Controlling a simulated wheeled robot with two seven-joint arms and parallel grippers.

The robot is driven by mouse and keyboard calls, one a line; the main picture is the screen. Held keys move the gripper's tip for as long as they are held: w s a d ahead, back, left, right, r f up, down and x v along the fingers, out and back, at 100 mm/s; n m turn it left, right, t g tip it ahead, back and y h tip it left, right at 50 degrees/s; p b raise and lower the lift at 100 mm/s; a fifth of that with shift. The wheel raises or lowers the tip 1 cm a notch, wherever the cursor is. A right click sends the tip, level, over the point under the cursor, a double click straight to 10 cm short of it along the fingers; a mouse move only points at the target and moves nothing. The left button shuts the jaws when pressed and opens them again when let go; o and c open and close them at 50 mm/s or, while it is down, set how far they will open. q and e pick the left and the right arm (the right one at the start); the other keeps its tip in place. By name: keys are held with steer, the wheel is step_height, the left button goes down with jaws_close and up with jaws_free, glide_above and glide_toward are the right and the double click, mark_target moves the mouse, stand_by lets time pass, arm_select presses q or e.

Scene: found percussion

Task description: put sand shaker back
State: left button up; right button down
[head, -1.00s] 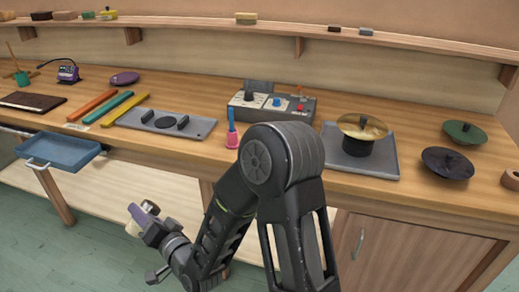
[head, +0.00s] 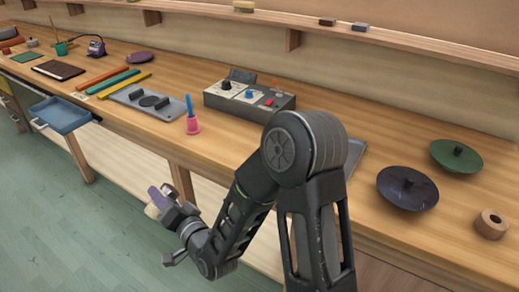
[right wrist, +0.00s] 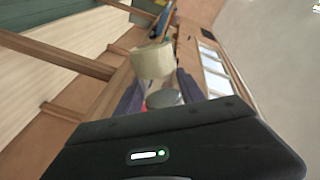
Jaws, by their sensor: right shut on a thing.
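My right gripper (head: 160,201) is shut on a cream-coloured piece (head: 152,211), which looks like the sand shaker. It is held out in front of the bench, over the floor and below the bench top. In the right wrist view the cream piece (right wrist: 152,62) shows beyond a grey round part (right wrist: 164,98), between the purple fingers. Whether the grey part belongs to it I cannot tell. My left gripper is not in view.
The wooden bench (head: 225,140) carries a control box (head: 248,97), a pink-based blue stick (head: 192,122), a grey plate (head: 130,99), coloured bars and two dark bowls (head: 407,188). A blue tray (head: 62,115) juts from the front edge. A shelf (head: 270,25) runs behind.

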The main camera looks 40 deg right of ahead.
steer(key=shift+s+d, duration=0.15)
steer(key=shift+s, duration=0.05)
steer(key=shift+w, duration=0.1)
steer(key=w+d+r+n+h, duration=0.1)
steer(key=w+d+r+h, duration=0.1)
steer(key=d, duration=0.7)
steer(key=w+d+r+n+g+h+p, duration=0.1)
steer(key=d+r+h, duration=0.4)
steer(key=d, duration=0.5)
steer(key=w+d+r+n+g+h+p, duration=0.1)
steer(key=w+d+r, duration=0.4)
steer(key=d, duration=0.5)
steer(key=shift+d+r+n+h, duration=0.15)
steer(key=shift+r+n+h, duration=0.45)
steer(key=shift+h, duration=0.6)
steer(key=shift+f, duration=0.2)
steer(key=shift+f+p, duration=0.3)
steer(key=shift+f, duration=2.8)
